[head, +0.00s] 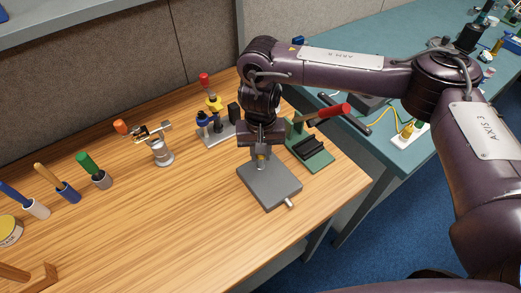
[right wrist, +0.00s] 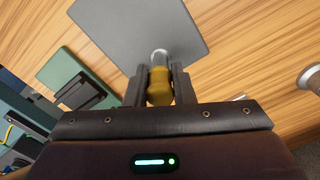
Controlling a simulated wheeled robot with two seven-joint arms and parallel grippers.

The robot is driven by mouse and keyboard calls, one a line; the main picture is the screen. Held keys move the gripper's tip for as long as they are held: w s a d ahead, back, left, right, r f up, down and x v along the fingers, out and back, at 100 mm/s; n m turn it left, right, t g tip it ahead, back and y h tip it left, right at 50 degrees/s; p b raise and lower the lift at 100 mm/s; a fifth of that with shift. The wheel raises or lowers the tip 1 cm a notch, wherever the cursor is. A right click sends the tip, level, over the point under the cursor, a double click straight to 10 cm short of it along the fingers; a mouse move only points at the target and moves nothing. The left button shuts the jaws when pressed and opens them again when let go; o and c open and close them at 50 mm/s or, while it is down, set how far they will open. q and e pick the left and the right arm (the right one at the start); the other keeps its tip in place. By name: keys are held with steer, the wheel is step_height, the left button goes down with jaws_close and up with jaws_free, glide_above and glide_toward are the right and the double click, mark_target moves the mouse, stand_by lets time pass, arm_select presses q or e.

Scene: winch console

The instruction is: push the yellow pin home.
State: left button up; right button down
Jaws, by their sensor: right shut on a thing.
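The yellow pin (right wrist: 159,85) is between the fingers of my right gripper (right wrist: 157,84) in the right wrist view. A pale metal collar or shank (right wrist: 159,57) shows at its far end, over the grey plate (right wrist: 125,22). In the head view my right gripper (head: 261,158) points down at the back part of the grey plate (head: 270,185), and only a little of the pin (head: 261,156) shows. The right gripper is shut on the pin. I cannot tell how deep the pin sits. My left gripper is not in view.
A green base with a red-handled lever (head: 330,114) stands close behind and right of the plate. A stand with coloured knobs (head: 215,130) and a metal clamp post (head: 162,153) are to the left. Several handled tools (head: 98,178) stand farther left.

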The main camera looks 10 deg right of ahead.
steer(key=shift+f, duration=0.4)
steer(key=c, duration=1.1)
jaws_free()
steer(key=shift+r, duration=0.1)
steer(key=shift+c, duration=0.2)
steer(key=shift+r, duration=3.85)
